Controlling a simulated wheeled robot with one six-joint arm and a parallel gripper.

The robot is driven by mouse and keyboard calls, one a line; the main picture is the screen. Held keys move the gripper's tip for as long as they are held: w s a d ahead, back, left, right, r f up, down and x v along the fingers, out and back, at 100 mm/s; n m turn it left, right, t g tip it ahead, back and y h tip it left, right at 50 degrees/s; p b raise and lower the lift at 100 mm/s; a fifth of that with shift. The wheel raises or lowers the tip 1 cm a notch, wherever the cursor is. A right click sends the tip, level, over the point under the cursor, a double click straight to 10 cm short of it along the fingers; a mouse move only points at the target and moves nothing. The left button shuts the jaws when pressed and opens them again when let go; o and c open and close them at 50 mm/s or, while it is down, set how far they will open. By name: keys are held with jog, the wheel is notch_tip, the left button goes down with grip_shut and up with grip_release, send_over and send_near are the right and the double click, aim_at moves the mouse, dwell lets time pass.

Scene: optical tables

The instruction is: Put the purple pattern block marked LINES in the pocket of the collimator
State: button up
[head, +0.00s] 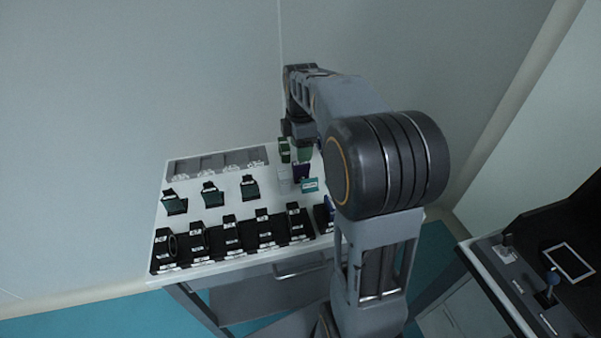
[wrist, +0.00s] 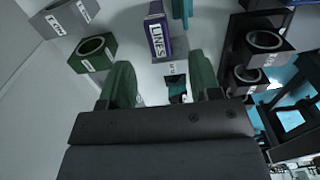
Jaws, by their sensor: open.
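The purple pattern block (wrist: 179,45) marked LINES stands on the white table, upper middle in the wrist view, label side facing my gripper. In the head view it is a small dark purple shape (head: 301,171) below my gripper, partly hidden by the arm. My gripper (wrist: 161,82) is open, with its two green fingers apart; the purple block lies beyond the fingertips and is not between them. In the head view my gripper (head: 303,150) is above the back right of the table. I cannot pick out the collimator or its pocket for certain.
A green holder (wrist: 93,53) and a grey holder (wrist: 66,17) stand left of the block in the wrist view. Dark round-holed mounts (wrist: 262,42) stand at right. Several black mounts (head: 232,233) line the table front. Another bench (head: 510,285) stands at right.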

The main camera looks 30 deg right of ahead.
aim_at(301, 172)
jog(key=shift+f+b, duration=0.5)
jog(key=shift+f, duration=2.1)
grip_shut()
jog(key=shift+r, duration=0.1)
